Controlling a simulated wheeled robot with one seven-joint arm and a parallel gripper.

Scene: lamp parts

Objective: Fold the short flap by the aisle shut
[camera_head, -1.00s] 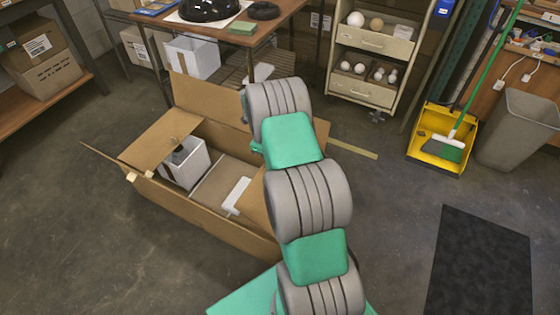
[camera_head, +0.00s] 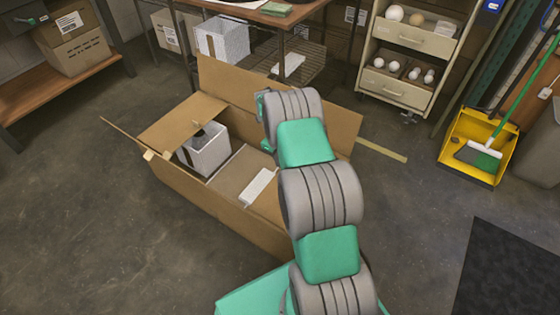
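A large open cardboard box (camera_head: 195,192) stands on the floor left of my arm. Its left short flap (camera_head: 182,122) leans over the left end of the box. The long back flap (camera_head: 228,84) stands up. A thin strip of flap (camera_head: 122,134) sticks out at the left corner, nearly edge-on. My arm reaches over the right part of the box. My gripper's fingers are hidden behind the arm, so their opening and any contact cannot be seen.
Inside the box are a white carton (camera_head: 205,150) with a dark part and a flat white piece (camera_head: 260,187). A workbench (camera_head: 310,20) and drawer cart (camera_head: 405,80) stand behind. A yellow dustpan (camera_head: 478,145) is at right. Floor left of the box is clear.

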